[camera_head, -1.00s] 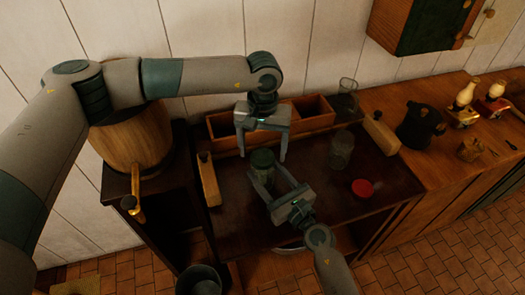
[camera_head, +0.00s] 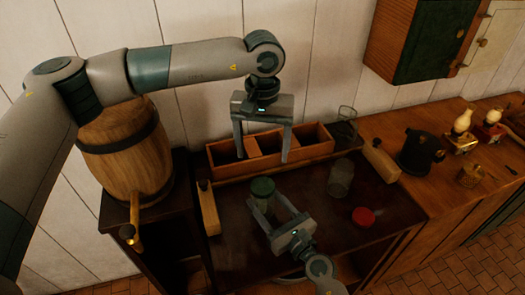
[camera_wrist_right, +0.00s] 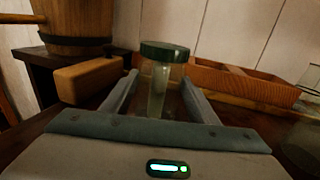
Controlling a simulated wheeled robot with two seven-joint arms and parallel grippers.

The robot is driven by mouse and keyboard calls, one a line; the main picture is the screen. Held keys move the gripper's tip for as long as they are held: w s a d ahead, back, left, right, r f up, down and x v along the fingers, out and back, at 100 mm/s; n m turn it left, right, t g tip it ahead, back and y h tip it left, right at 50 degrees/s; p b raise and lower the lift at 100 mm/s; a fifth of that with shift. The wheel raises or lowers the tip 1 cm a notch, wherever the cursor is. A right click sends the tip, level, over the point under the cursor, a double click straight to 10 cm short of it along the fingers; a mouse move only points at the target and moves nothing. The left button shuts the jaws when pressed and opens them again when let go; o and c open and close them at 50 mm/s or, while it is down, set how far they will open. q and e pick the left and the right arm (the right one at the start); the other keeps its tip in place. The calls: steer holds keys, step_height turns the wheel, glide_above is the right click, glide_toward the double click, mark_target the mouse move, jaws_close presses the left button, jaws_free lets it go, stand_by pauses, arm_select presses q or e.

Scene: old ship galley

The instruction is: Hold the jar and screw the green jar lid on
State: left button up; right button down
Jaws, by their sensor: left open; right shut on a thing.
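The glass jar (camera_head: 262,203) stands upright on the dark worktop, between the fingers of my right gripper (camera_head: 267,213), which is shut on it. The green lid (camera_head: 263,186) sits on top of the jar and looks level. The right wrist view shows the lid (camera_wrist_right: 164,51) over the jar's mouth and the clear jar body (camera_wrist_right: 159,90) between the two fingers. How far the lid is threaded cannot be seen. My left gripper (camera_head: 262,158) is open and empty above and behind the lid, its fingers pointing down, apart from the lid.
A red lid (camera_head: 363,217) lies on the worktop (camera_head: 318,235) at the right. Another clear jar (camera_head: 340,178) stands behind it. A wooden divided box (camera_head: 312,152) is at the back. Wooden blocks (camera_head: 208,208) (camera_head: 381,160) flank the worktop. A barrel (camera_head: 127,158) stands left.

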steer(key=c, duration=0.6)
jaws_free()
arm_select(q)
steer(key=shift+f, duration=0.1)
arm_select(e)
steer(key=shift+s+d, duration=0.1)
arm_select(q)
step_height(320, 180, down, 4)
steer(key=b, duration=0.4)
arm_select(e)
steer(key=v, duration=1.5)
steer(key=shift+s+d+f, duration=0.15)
steer(key=shift+s+f, duration=0.1)
steer(key=shift+s, duration=0.05)
arm_select(q)
steer(key=shift+f, duration=0.15)
arm_select(e)
steer(key=shift+s+d+r, duration=0.2)
steer(key=shift+s+d, duration=0.2)
steer(key=shift+s, duration=0.2)
